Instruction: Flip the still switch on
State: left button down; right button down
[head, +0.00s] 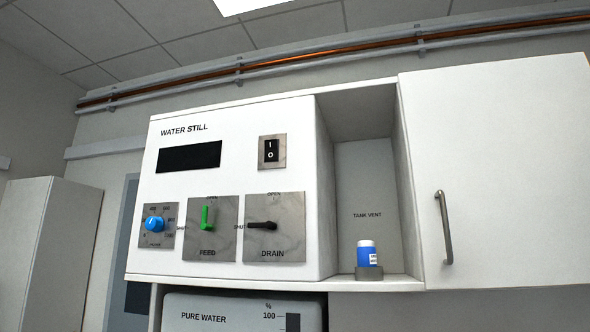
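The water still (230,190) is a white panel on the wall, labelled WATER STILL. Its power switch (271,151) is a black rocker marked I above and O below, on a grey plate at the panel's upper right. Which side of the rocker is pressed in is too small to tell. The display (189,157) to its left is dark. Neither of my grippers shows in the head view.
Below the switch are a blue knob (154,224), a green FEED lever (207,216) and a black DRAIN lever (262,226). A blue bottle (367,254) stands in the open niche to the right. A white cabinet door with a grey handle (444,228) is further right.

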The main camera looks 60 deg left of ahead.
aim_at(270, 146)
jog(key=k+j+u, duration=0.1)
jog(key=u, duration=1.7)
